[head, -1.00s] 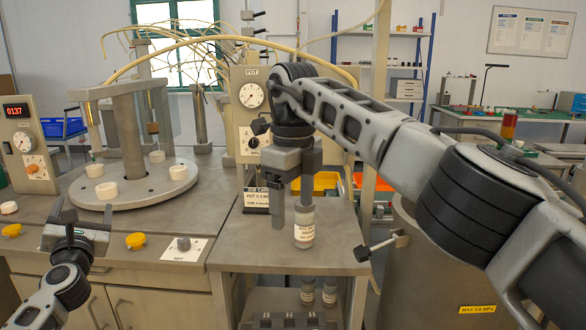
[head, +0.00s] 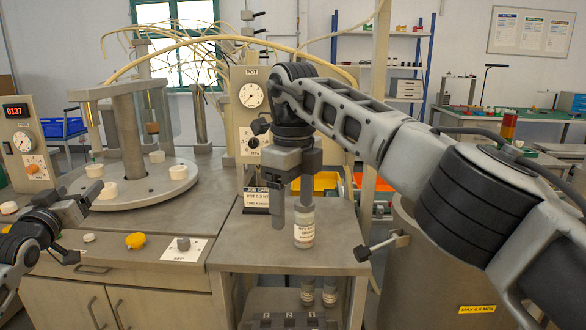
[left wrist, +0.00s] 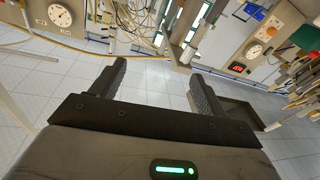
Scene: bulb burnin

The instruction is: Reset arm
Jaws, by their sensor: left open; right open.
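My left gripper (head: 84,222) is at the left, beside the front of the bench with the round turntable. It is open, and its jaws also show empty in the left wrist view (left wrist: 157,74), with tiled floor beyond. My right gripper (head: 292,214) points down over the middle grey table, open. A white labelled bottle (head: 304,228) stands upright on that table by its fingers. One finger hangs left of the bottle and the other is at its top. I cannot tell whether they touch it.
The turntable (head: 135,190) carries several white cups. A yellow knob (head: 135,240) and a switch plate (head: 184,249) are on the left bench's front. A job card (head: 256,199) stands behind the bottle. A large metal drum (head: 425,265) is at the right, with a handle sticking out.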

